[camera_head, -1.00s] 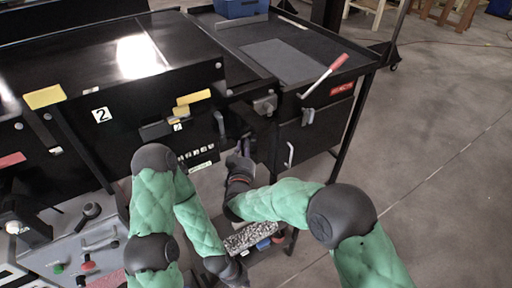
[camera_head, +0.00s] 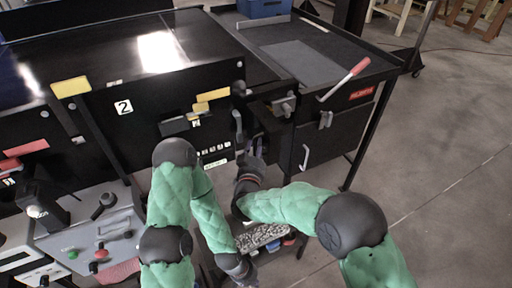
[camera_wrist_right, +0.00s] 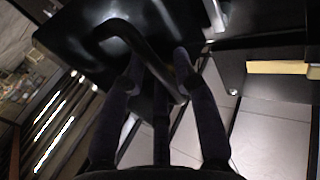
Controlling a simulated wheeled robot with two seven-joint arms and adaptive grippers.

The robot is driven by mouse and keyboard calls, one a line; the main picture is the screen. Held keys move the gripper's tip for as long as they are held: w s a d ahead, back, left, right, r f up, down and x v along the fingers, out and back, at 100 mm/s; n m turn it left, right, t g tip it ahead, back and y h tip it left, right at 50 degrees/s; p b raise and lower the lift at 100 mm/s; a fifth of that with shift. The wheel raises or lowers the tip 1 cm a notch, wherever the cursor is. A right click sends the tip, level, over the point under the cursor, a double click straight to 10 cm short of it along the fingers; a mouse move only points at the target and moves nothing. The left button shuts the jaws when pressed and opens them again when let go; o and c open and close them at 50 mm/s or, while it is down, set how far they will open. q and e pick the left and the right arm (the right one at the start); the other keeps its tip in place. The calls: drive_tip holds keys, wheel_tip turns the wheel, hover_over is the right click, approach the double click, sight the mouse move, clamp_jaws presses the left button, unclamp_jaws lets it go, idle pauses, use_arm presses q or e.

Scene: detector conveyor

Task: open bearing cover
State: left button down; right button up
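The black bearing cover (camera_wrist_right: 78,48) fills the upper left of the right wrist view, with a curved black handle (camera_wrist_right: 137,38) on it. In the head view, the cover area at the conveyor's end is small and dark. My right gripper (camera_wrist_right: 160,62) is open, with its fingers on either side of the handle's bar; I cannot tell whether they touch it. The right gripper also shows in the head view (camera_head: 252,145), below the conveyor's end. My left gripper (camera_head: 243,276) is low at the bottom edge of the head view; its fingers cannot be made out.
The conveyor front (camera_head: 130,115) bears yellow labels and a "2" tag. A black side table (camera_head: 340,60) with a red-handled lever (camera_head: 345,80) stands to the right. A grey control panel (camera_head: 85,235) is at lower left. Open floor lies at the right.

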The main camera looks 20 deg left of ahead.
drive_tip(key=s+d, duration=0.2)
drive_tip(key=s, duration=0.9)
drive_tip(key=shift+s, duration=0.4)
drive_tip(key=d+f+g, duration=0.3)
drive_tip(key=d+f, duration=0.2)
drive_tip(key=f, duration=0.3)
drive_tip(key=w+d+f+m+g, duration=0.1)
drive_tip(key=d+f+g, duration=0.3)
drive_tip(key=f, duration=0.5)
drive_tip(key=d+f+g, duration=0.2)
drive_tip(key=d+f, duration=0.5)
drive_tip(key=f, duration=0.1)
drive_tip(key=s+d+f+m+g, duration=0.1)
drive_tip(key=s+d+f+g, duration=0.1)
drive_tip(key=s, duration=0.4)
drive_tip(key=s+d+f+m+g, duration=0.1)
drive_tip(key=s+d+f+g, duration=0.2)
drive_tip(key=s+f, duration=0.3)
drive_tip(key=s+d+f+m+g+y, duration=0.1)
drive_tip(key=s+d+f+g, duration=0.2)
drive_tip(key=s, duration=0.4)
drive_tip(key=shift+s+d+f, duration=0.4)
drive_tip(key=shift+d+f, duration=0.15)
drive_tip(key=shift+d, duration=0.4)
